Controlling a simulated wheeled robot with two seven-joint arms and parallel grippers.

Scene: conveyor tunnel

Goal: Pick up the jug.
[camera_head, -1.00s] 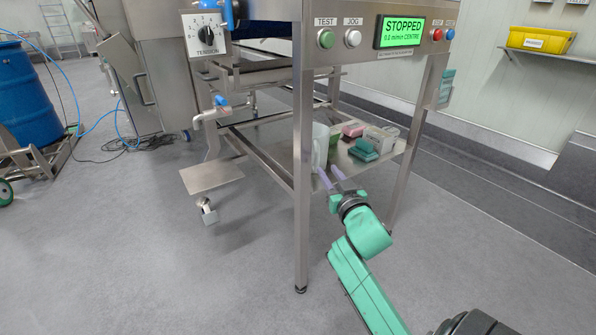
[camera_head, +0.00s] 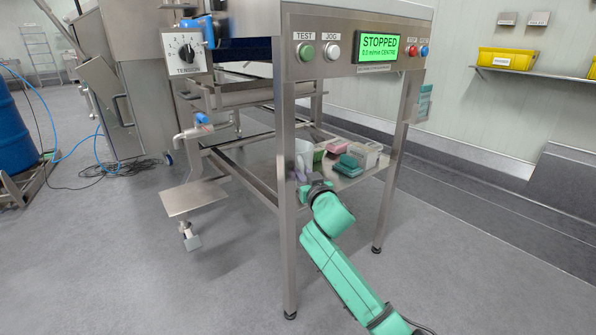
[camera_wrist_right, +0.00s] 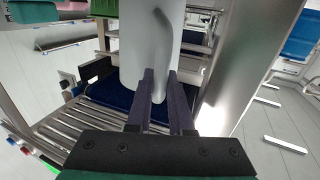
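The jug (camera_head: 304,148) is pale and stands on the lower steel shelf, just right of the front frame leg in the head view. In the right wrist view the jug (camera_wrist_right: 138,45) fills the upper middle, with its curved handle toward me. My right gripper (camera_head: 299,176) is at the jug's near side. In the wrist view its two purple fingers (camera_wrist_right: 160,75) stand apart on either side of the handle's lower part. Small gaps seem to show between fingers and handle, though contact is hard to tell. My left gripper is not in view.
The steel shelf (camera_head: 345,182) also holds a green item (camera_head: 318,155), a pink block (camera_head: 338,146), teal blocks (camera_head: 347,166) and a clear container (camera_head: 366,155). The frame leg (camera_head: 287,220) stands close left of my right gripper. Open floor lies in front.

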